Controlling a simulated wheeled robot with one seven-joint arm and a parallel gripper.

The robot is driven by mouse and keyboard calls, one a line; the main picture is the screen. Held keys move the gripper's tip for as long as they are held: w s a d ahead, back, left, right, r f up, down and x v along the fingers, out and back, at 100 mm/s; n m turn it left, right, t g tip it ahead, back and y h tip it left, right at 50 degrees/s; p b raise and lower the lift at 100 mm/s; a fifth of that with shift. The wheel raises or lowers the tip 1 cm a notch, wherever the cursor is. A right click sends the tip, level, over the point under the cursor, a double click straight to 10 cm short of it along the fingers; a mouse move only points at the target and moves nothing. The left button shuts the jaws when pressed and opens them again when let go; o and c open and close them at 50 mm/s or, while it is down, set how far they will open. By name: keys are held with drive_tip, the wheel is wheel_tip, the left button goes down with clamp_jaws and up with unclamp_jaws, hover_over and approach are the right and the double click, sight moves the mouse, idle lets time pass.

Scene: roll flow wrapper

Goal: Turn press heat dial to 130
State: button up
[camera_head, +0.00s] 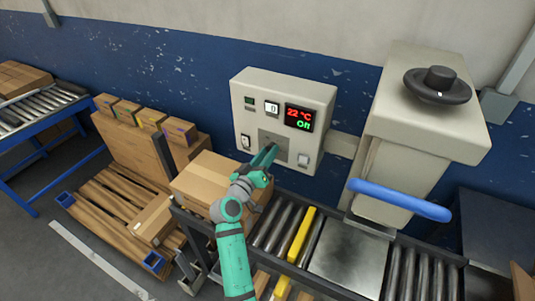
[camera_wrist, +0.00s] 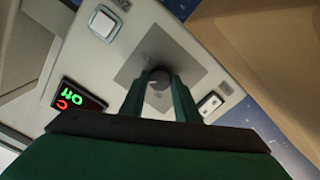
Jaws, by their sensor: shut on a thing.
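A beige control panel (camera_head: 257,86) is fixed at the back wall. Its display (camera_head: 299,116) reads 22 °C in red and Off in green. My gripper (camera_head: 264,158) reaches the grey plate (camera_head: 275,138) at the panel's lower middle. In the wrist view, the dark round dial (camera_wrist: 158,78) sits on this plate, between the two fingertips of my gripper (camera_wrist: 159,86). The fingers are shut on the dial. The dial's marking is too small to read. The display shows upside down in the wrist view (camera_wrist: 77,107).
A white switch (camera_head: 303,160) and another switch (camera_head: 246,141) flank the plate. The press (camera_head: 417,110) with a blue handle (camera_head: 400,200) stands to the right. A cardboard box (camera_head: 199,181) lies left of my arm. A roller conveyor (camera_head: 283,229) runs below.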

drive_tip(key=o, duration=1)
drive_tip(key=shift+o, duration=0.2)
drive_tip(key=shift+s, duration=0.1)
drive_tip(key=v, duration=1)
drive_tip(key=shift+s+a, duration=0.2)
drive_tip(key=shift+a, duration=0.1)
drive_tip(key=shift+f, duration=0.1)
